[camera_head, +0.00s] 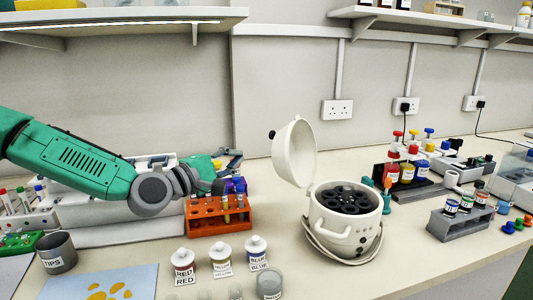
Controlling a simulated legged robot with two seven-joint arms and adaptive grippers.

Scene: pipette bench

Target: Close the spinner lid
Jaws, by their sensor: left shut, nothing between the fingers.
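The spinner (345,221) is a white, round pot-like machine on the bench, right of centre. Its domed lid (296,153) is open, standing tilted up on the left side, with a dark knob (272,134) on its outer face. The dark rotor (347,199) with several round holes shows inside the open bowl. My left gripper (219,186) is shut and empty, above and behind the orange rack, well left of the lid and not touching it. Its fingertips are small and partly unclear against the things behind. My right gripper is not in view.
An orange tube rack (218,216) stands below my left gripper. Labelled jars (221,261) stand at the front. Coloured bottles (407,172) and a grey vial rack (461,219) stand to the right. Shelves (120,18) overhang the back.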

